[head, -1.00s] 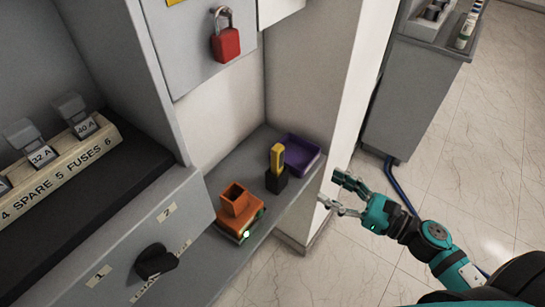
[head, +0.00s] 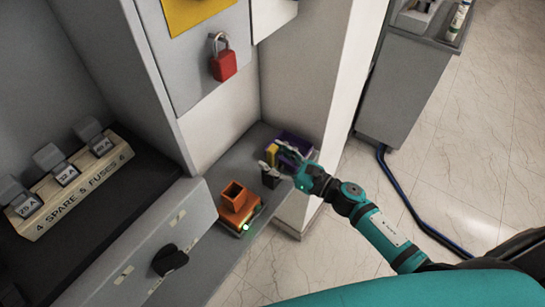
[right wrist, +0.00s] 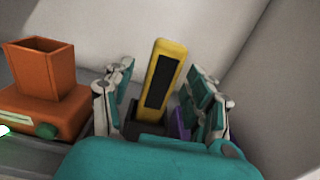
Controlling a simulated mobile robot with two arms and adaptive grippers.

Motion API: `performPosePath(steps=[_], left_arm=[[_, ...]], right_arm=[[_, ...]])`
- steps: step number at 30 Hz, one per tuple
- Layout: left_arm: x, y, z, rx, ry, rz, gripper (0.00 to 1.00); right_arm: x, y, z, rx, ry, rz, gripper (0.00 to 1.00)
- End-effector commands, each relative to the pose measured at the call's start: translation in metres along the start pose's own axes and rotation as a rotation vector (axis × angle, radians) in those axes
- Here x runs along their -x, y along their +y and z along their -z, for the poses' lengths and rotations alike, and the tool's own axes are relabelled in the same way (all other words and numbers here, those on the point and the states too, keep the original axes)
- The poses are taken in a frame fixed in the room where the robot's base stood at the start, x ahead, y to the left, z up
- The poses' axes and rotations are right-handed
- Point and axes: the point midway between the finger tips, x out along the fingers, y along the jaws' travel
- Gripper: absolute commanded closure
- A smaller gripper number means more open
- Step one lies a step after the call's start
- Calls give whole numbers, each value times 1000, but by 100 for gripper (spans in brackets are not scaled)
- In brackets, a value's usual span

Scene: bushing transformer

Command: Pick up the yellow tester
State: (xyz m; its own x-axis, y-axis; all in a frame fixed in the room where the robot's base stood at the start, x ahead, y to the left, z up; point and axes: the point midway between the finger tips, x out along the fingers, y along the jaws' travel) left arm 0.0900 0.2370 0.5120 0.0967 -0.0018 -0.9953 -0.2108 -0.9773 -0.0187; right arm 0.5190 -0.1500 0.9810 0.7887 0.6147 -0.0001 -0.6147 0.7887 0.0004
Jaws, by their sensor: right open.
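The yellow tester (right wrist: 163,78) stands upright, slightly tilted, in a small black holder (right wrist: 147,128) on the grey shelf. In the head view the yellow tester (head: 272,155) is partly covered by my right gripper (head: 272,157). In the right wrist view the fingers of my right gripper (right wrist: 160,100) are apart, one on each side of the tester, with gaps showing between them and it. I cannot tell whether anything touches. My left gripper is not in view.
An orange device with a square open socket (head: 237,203) sits left of the holder on the shelf (head: 228,169). A purple tray (head: 294,143) lies behind the tester. A white wall panel rises right of the shelf. A red padlock (head: 223,65) hangs above.

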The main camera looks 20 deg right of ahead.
Motion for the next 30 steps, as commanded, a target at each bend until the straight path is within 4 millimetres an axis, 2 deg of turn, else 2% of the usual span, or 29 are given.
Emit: performPosePath(steps=[3,9,22,30], left_arm=[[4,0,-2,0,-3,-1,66],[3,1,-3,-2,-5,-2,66],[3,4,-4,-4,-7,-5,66],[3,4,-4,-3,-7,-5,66]], right_arm=[[-7,0,0,0,1,0,44],[-8,0,1,1,1,-1,44],[-7,0,1,0,1,0,99],[-7,0,0,0,0,-1,100]])
